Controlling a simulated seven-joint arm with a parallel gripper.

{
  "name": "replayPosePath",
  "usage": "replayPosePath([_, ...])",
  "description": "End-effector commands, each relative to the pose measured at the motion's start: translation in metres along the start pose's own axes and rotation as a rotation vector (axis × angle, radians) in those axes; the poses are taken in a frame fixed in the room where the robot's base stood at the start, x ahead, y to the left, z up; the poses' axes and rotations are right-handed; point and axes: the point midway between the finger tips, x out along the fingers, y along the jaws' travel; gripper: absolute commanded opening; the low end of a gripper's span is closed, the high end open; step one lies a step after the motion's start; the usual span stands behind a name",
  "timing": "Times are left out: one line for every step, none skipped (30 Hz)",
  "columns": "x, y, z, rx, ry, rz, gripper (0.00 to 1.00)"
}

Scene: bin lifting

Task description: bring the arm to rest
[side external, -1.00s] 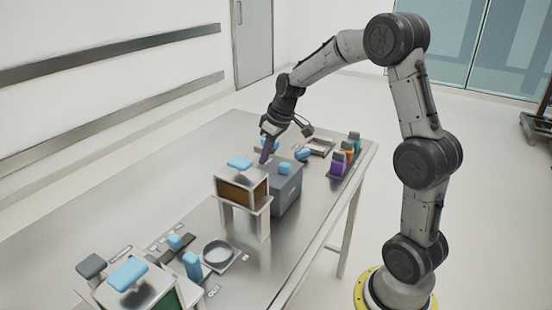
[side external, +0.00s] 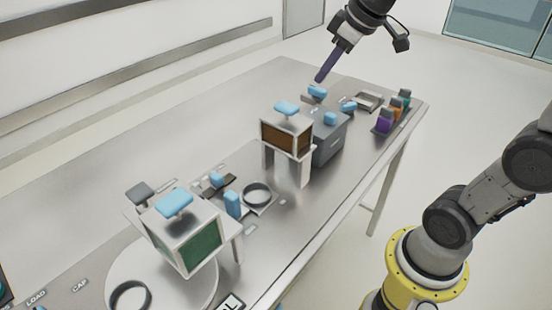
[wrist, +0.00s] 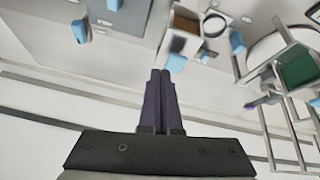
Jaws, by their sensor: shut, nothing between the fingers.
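My gripper (side external: 325,72) is raised in the air above the far part of the metal table (side external: 225,95) in the side external view. Its dark purple fingers are together with nothing between them. In the wrist view the two fingers (wrist: 160,78) lie side by side, touching along their length. My gripper is apart from everything on the table. My upper arm links run out of the top of the side external view.
A bin with a brown panel (side external: 284,138) and blue handle stands beside a grey box (side external: 328,140). A bin with a green panel (side external: 205,245) stands nearer. A round dish (side external: 257,194) lies between. Purple, orange and teal bottles (side external: 384,122) stand at the right edge.

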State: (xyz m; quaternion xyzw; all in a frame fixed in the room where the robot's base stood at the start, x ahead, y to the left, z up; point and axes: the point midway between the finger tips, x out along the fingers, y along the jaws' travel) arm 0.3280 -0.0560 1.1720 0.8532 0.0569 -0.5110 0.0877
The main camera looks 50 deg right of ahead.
Motion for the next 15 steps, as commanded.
replayPosePath([-0.012,-0.022,0.015,-0.022,0.021,-0.003,0.00])
replayPosePath([-0.017,-0.032,0.024,-0.027,0.029,-0.004,0.00])
replayPosePath([-0.023,-0.045,0.037,-0.031,0.038,-0.005,0.00])
replayPosePath([-0.026,-0.053,0.049,-0.031,0.045,-0.007,0.00])
replayPosePath([-0.028,-0.061,0.060,-0.028,0.050,-0.009,0.00])
replayPosePath([-0.030,-0.070,0.076,-0.023,0.056,-0.010,0.00])
replayPosePath([-0.031,-0.077,0.088,-0.015,0.059,-0.012,0.00])
replayPosePath([-0.030,-0.082,0.100,-0.004,0.061,-0.012,0.00])
replayPosePath([-0.028,-0.087,0.116,0.012,0.060,-0.012,0.00])
replayPosePath([-0.026,-0.090,0.127,0.028,0.057,-0.012,0.00])
replayPosePath([-0.023,-0.092,0.137,0.047,0.053,-0.010,0.00])
replayPosePath([-0.018,-0.094,0.148,0.074,0.043,-0.006,0.00])
replayPosePath([-0.014,-0.094,0.156,0.098,0.031,-0.003,0.00])
replayPosePath([-0.010,-0.094,0.163,0.124,0.016,0.000,0.00])
replayPosePath([-0.005,-0.094,0.169,0.154,-0.001,0.004,0.00])
